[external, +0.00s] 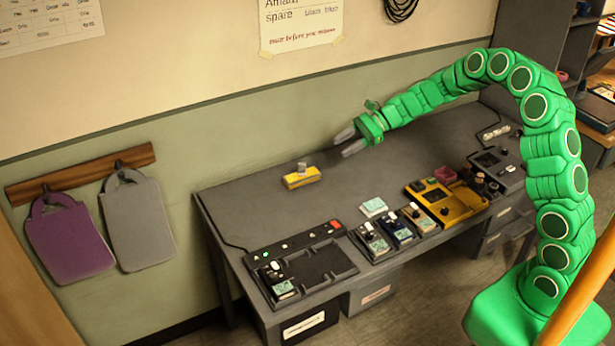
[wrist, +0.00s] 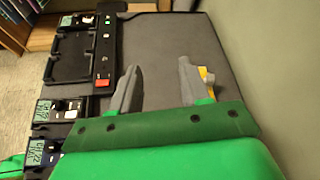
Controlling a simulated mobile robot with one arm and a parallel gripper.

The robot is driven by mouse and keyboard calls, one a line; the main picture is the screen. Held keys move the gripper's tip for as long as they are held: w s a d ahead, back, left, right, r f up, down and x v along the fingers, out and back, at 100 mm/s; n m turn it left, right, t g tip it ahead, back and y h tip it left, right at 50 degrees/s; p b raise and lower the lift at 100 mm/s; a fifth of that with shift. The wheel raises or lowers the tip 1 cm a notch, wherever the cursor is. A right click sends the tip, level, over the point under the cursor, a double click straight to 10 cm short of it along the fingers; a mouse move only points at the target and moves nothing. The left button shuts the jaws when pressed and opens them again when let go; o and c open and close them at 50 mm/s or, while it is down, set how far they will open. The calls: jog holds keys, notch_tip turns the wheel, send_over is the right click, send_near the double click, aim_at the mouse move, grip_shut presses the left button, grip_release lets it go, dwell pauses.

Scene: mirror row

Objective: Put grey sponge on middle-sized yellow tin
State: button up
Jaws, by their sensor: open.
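A low yellow block-like thing (external: 301,178), possibly the yellow tin, lies on the desk near the wall. A small grey piece (external: 302,167) shows at its top; I cannot tell whether this is the grey sponge. In the wrist view a yellow patch (wrist: 208,77) shows partly hidden behind the right finger. My gripper (external: 348,142) is open above the desk, right of and beyond the yellow thing in the external view. It also shows in the wrist view (wrist: 157,68), with nothing seen between its fingers. No other sponge or tin is clear to me.
The grey desk (external: 240,205) is mostly bare on its wall side. A black console (external: 300,262), small devices (external: 372,240) and a yellow tray-like unit (external: 458,208) line its front edge. A purple bag (external: 70,240) and a grey bag (external: 138,222) hang on the wall.

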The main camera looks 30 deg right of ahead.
jog(key=s+d+r+n+g+h, duration=0.1)
jog(key=s+r+n, duration=0.2)
jog(key=s, duration=0.5)
jog(key=s+d+r+n+g+h, duration=0.15)
jog(key=s+n, duration=0.25)
jog(key=s, duration=0.4)
jog(key=s+r+n+g+h, duration=0.1)
jog(key=s+r+n+h, duration=0.2)
jog(key=s, duration=0.4)
jog(key=s+d+n+h, duration=0.3)
jog(key=s+d, duration=0.6)
jog(key=s, duration=0.3)
jog(key=s+d+n+h, duration=0.3)
jog(key=s+d+h, duration=0.1)
jog(key=s+d, duration=0.6)
jog(key=s, duration=0.3)
jog(key=shift+s+d+n, duration=0.15)
jog(key=shift+s+n, duration=0.1)
jog(key=shift+n, duration=0.15)
jog(key=shift+r+g, duration=0.1)
jog(key=shift+g, duration=0.15)
